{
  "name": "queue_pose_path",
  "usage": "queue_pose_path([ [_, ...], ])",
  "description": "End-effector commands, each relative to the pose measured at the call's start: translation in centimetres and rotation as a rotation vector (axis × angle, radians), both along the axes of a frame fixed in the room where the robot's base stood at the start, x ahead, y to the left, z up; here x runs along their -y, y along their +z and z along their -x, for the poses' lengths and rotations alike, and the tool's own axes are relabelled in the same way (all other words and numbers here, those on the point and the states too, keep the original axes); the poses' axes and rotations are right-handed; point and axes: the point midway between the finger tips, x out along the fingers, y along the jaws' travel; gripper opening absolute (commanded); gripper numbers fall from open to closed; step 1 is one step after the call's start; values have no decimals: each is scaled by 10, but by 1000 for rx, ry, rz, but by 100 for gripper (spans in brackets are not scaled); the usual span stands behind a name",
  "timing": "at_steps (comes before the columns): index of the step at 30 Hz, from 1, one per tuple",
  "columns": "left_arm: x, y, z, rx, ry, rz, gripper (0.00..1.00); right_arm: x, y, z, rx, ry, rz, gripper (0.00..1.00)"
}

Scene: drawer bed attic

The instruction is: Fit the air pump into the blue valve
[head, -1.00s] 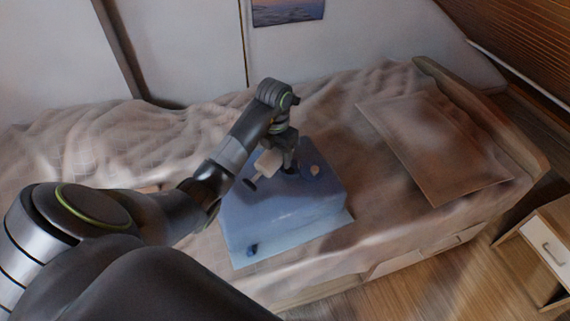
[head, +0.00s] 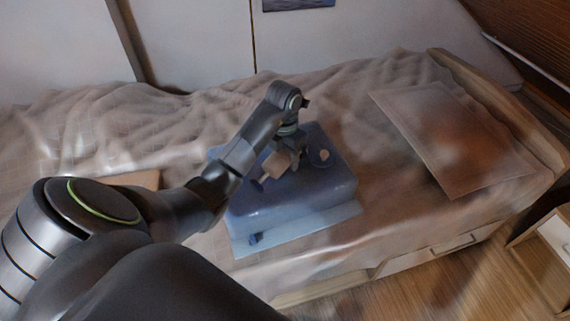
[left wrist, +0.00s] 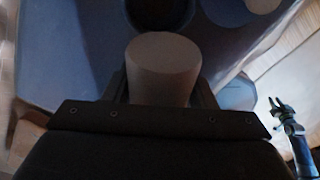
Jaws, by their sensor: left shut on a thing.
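My left gripper (head: 284,166) is shut on the air pump (head: 274,163), a pale, rounded block with a darker end toward the lower left. It is over the top of a blue cushion-like block (head: 315,195) on the bed. In the left wrist view the pale pump body (left wrist: 160,65) sits between the fingers, with a dark round part (left wrist: 158,12) beyond it. A small dark blue valve (head: 256,238) is low at the block's front left, apart from the pump. My right gripper (left wrist: 277,106) shows small and dim in the left wrist view, apart from the pump.
A white drawer (head: 425,258) is in the bed's front. Open wooden floor (head: 375,300) lies in front.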

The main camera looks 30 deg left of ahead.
Motion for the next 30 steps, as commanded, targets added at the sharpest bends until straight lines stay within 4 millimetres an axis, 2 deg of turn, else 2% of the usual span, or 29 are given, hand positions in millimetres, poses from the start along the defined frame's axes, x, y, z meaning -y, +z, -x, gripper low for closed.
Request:
queue_pose_path([
  [1,0,-13,1,-3,1,1,21,1,-6,-1,-1,0,2,33],
  [3,0,-19,0,-2,1,0,21,1,-6,-3,-1,0,2,33],
  [10,0,-17,0,0,0,0,21,1,-4,-3,-2,0,1,33],
  [16,0,-24,0,-1,0,0,21,1,-9,-6,-2,0,2,33],
  [17,0,-23,0,-1,0,0,54,1,-7,-7,-1,0,2,33],
  [21,0,-22,0,-1,0,0,72,1,-6,-9,2,0,2,33],
  [30,0,-21,0,0,0,0,73,1,-5,-8,1,0,1,33],
])
